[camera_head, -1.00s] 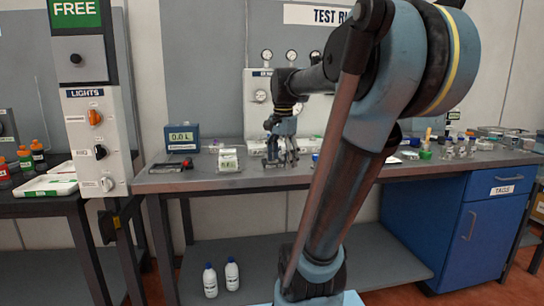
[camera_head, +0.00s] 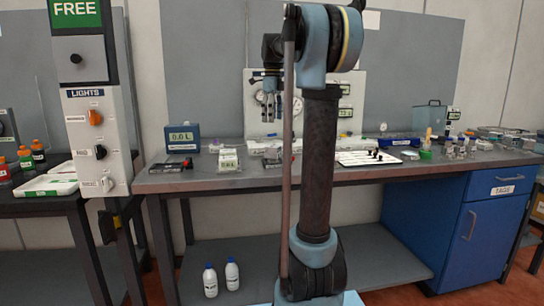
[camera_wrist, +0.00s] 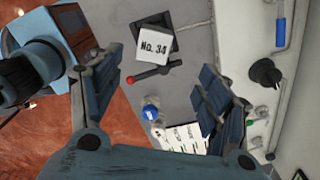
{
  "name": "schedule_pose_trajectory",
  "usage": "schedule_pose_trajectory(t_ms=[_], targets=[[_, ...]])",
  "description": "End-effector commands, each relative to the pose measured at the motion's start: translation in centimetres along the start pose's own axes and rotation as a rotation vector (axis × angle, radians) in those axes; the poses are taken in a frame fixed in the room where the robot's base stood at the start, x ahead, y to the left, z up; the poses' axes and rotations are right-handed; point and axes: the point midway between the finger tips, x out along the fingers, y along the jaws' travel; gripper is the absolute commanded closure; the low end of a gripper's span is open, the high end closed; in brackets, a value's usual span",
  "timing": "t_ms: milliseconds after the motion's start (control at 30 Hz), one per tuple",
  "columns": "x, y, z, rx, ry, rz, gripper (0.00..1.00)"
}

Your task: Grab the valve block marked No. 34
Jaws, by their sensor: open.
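In the wrist view a pale block (camera_wrist: 153,45) marked "No. 34" sits on a dark base on the grey bench top. A black lever with a red end (camera_wrist: 151,74) lies beside it. My gripper (camera_wrist: 150,85) is open and empty. Its blue-grey fingers stand apart at the left and right of the wrist view, with the block beyond them and toward the top. In the head view my gripper (camera_head: 268,102) hangs above the bench, in front of the gauge panel. The number cannot be read there, so I cannot tell which bench item is the block.
The panel behind (camera_wrist: 270,30) is close to my right finger.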

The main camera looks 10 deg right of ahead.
Motion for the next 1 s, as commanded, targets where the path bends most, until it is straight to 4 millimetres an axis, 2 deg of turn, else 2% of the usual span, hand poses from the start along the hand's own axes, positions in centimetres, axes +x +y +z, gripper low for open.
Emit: schedule_pose_trajectory(t_ms=[500,833,1000], targets=[[8.9,0.1,-0.1,-0.002,0.0,0.0,0.3],[11.1,0.3,-0.2,-0.002,0.0,0.0,0.3],[13.3,0.8,-0.6,-0.002,0.0,0.0,0.3]])
